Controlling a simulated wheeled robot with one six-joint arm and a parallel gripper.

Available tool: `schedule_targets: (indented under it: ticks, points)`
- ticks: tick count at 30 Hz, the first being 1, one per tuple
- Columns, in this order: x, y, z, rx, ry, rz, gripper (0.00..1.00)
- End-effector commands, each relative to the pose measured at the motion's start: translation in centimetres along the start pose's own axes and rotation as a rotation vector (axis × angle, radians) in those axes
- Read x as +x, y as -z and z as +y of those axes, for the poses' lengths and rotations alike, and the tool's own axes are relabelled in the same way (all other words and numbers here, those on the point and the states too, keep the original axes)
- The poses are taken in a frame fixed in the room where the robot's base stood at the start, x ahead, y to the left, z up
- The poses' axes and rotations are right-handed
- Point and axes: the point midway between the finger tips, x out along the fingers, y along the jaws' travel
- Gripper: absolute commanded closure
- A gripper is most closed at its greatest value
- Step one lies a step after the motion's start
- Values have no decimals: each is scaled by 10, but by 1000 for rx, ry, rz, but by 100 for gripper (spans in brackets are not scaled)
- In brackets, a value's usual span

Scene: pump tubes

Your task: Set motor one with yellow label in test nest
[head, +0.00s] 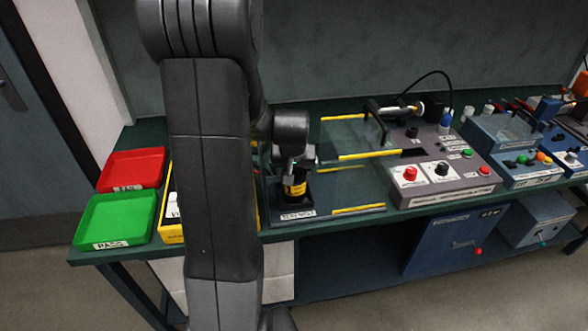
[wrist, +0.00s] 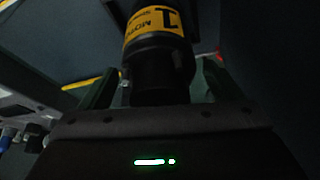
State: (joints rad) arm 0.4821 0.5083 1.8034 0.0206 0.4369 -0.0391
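Motor one (head: 294,188), a black cylinder with a yellow label, stands upright at the test nest (head: 297,214), behind its white name plate. Whether it is fully seated is hidden. My gripper (head: 294,170) is directly above and around the motor's upper end, pointing down. In the wrist view, the motor (wrist: 155,45) shows its yellow label with a black "1". It lies between the two dark green fingers of my gripper (wrist: 160,80). The fingers stand apart with a narrow gap on each side of the motor, so the gripper looks open.
A red tray (head: 132,168) and a green PASS tray (head: 115,220) sit at the left. A yellow-edged tray (head: 170,232) is mostly hidden behind my arm. A grey control box (head: 445,170) with buttons stands right of the clear-panelled nest area, with blue boxes (head: 525,150) beyond.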

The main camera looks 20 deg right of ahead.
Motion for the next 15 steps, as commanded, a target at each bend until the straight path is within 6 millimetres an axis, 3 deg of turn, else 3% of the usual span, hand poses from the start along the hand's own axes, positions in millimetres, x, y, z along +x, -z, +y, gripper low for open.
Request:
schedule_targets:
  ticks: [8,15]
  points:
    - [-10,2,0,0,0,2,14]
    - [-49,2,0,0,0,5,14]
